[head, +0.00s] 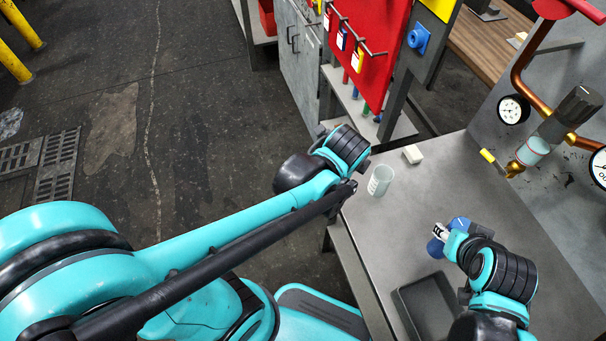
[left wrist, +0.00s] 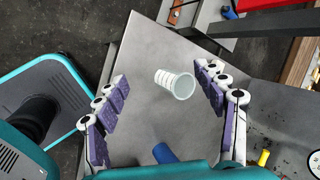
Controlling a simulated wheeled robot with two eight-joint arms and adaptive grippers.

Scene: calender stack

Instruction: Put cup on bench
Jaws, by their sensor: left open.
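A pale, translucent cup (head: 381,181) with markings stands upright on the grey tabletop (head: 432,165), near its left edge. It also shows in the left wrist view (left wrist: 175,84). My left gripper (left wrist: 161,73) is open, its two fingers spread either side of the cup in that view; I cannot tell its height above it. In the head view the end of my left arm is just left of the cup and its fingers are hidden. My right gripper (head: 439,232) is at the table's middle, seen only in part; its jaw opening is unclear.
A dark tray (head: 402,306) is in front and a small white block (head: 412,154) behind the cup. Pipes and gauges (head: 513,109) line the right. A wood-topped bench (head: 488,42) stands behind.

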